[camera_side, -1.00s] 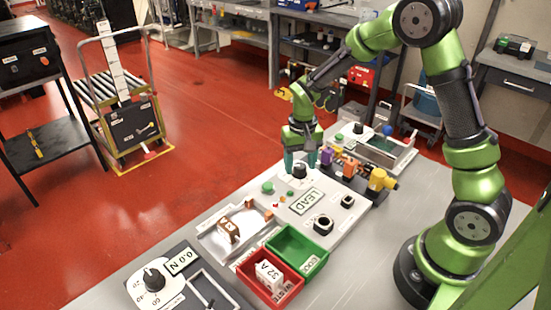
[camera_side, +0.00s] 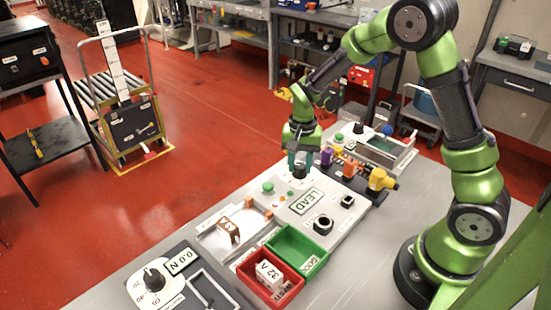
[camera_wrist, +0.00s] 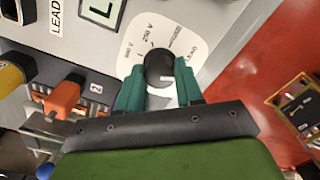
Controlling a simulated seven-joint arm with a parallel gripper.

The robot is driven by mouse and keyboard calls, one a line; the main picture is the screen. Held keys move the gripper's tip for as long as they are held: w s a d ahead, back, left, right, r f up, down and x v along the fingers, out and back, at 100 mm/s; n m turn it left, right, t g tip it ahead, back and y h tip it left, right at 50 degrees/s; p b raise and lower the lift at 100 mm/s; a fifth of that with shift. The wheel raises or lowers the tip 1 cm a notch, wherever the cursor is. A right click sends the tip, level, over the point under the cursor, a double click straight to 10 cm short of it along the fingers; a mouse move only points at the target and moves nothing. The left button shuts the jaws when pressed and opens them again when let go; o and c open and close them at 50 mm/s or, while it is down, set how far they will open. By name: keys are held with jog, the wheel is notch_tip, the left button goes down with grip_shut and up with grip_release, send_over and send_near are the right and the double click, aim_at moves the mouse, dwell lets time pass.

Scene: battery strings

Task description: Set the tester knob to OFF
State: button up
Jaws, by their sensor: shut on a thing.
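The tester's black round knob (camera_wrist: 158,68) sits on a white dial with "250 V" and "LEAD" marks in the wrist view. A white mark shows on its near side; I cannot read an OFF label. My gripper (camera_wrist: 160,82) is shut on the knob, with one green finger on each side. In the side view my gripper (camera_side: 300,168) points down at the far end of the light grey tester panel (camera_side: 330,210) and mostly hides the knob.
Orange, purple and yellow connectors (camera_side: 378,180) stand close to the right of the panel. A green bin (camera_side: 297,250) and a red bin (camera_side: 268,285) holding a white "32 A" block are nearer the camera. Another dial knob (camera_side: 153,279) is at the front left.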

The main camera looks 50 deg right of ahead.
aim_at(300, 165)
jog(key=shift+m, duration=0.5)
jog(key=m, duration=0.3)
jog(key=o, duration=0.9)
jog(key=shift+c, duration=0.2)
jog(key=shift+r, duration=1.75)
